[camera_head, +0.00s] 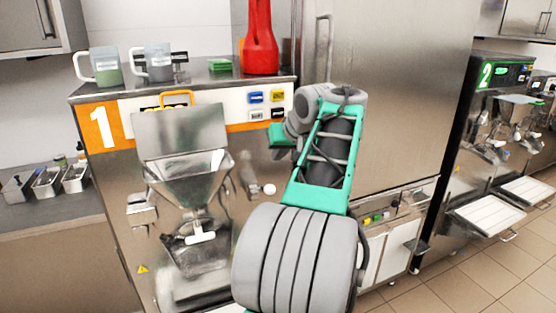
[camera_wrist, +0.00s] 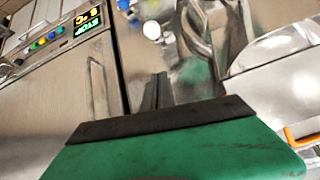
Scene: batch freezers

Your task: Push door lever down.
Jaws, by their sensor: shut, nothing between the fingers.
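Batch freezer 1 (camera_head: 110,190) has a steel front with a hopper (camera_head: 187,175) on it. A metal lever with a white ball knob (camera_head: 269,189) sticks out just right of the hopper. A white handle (camera_head: 201,237) sits on the lower door below the hopper. Which of these is the door lever is not clear. My gripper's green body shows above the ball knob in the head view, and its fingertips are hidden there. In the wrist view my gripper (camera_wrist: 160,78) is shut and empty. A blurred white knob (camera_wrist: 152,30) shows beyond the fingertips, apart from them.
A red container (camera_head: 260,45) and two jugs (camera_head: 106,66) stand on top of the freezer. The hopper's orange handle (camera_wrist: 302,137) is near my gripper in the wrist view. A tall steel cabinet (camera_head: 400,100) stands to the right. Freezer 2 (camera_head: 490,130) is further right.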

